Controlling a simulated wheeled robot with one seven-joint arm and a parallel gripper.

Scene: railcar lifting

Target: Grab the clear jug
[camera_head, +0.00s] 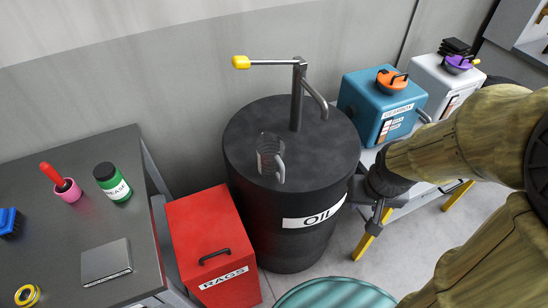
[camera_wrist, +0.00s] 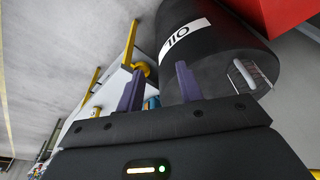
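The clear jug (camera_head: 267,155) stands upright on top of the black oil barrel (camera_head: 250,220), under the pump spout, with its light handle on the right side. It also shows in the wrist view (camera_wrist: 243,73), at the right, at the edge of the barrel top. My gripper shows in the wrist view (camera_wrist: 157,80) with its two dark fingers apart and nothing between them. In the head view my arm comes in from the right and its end is beside the barrel's right side, lower than the jug and apart from it.
A pump with a yellow-ended handle (camera_head: 241,62) rises from the barrel top behind the jug. A red rags bin (camera_head: 212,240) stands left of the barrel. A dark workbench (camera_head: 60,240) is at the left. Teal (camera_head: 375,100) and grey containers stand at the right, near my arm.

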